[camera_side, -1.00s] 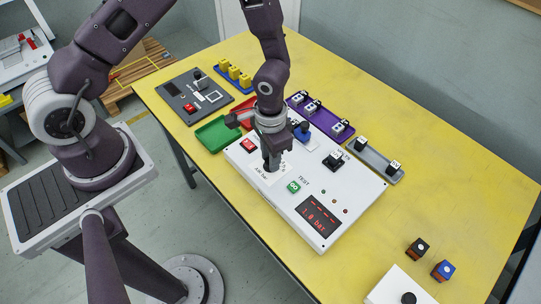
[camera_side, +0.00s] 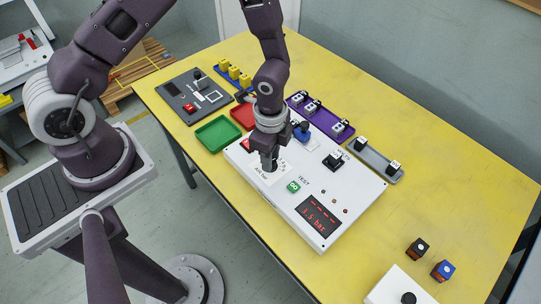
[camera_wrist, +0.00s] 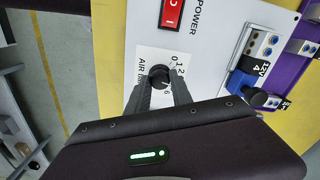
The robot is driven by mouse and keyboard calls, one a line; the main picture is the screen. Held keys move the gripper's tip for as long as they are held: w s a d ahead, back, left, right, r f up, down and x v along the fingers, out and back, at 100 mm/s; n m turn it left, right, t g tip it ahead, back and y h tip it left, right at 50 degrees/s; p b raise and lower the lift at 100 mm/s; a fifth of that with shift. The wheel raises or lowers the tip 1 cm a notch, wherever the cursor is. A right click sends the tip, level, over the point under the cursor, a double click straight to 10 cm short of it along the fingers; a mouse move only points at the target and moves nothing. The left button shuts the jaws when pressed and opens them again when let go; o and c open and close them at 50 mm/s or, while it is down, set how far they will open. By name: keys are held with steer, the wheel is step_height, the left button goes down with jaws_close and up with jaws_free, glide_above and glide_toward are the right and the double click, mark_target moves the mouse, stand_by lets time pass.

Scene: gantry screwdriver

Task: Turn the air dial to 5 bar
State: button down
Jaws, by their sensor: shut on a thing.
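The air dial (camera_wrist: 160,74) is a round black knob on a white label with numbers around it, on the white test panel (camera_side: 345,205). My gripper (camera_wrist: 160,92) points down and is shut on the dial, one finger on each side. In the side view my gripper (camera_side: 270,167) hides most of the dial. The red digital display (camera_side: 320,215) on the panel reads about 3.6 bar; the last digit is small and hard to make out.
A red power switch (camera_wrist: 171,13) and a blue plug (camera_wrist: 246,84) sit close to the dial. A green TEST button (camera_side: 293,187) and a black knob (camera_side: 333,160) are on the panel.

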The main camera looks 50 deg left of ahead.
steer(key=m, duration=0.5)
steer(key=shift+m, duration=0.3)
stand_by(0.4)
steer(key=c, duration=1.1)
jaws_free()
steer(key=shift+r, duration=0.1)
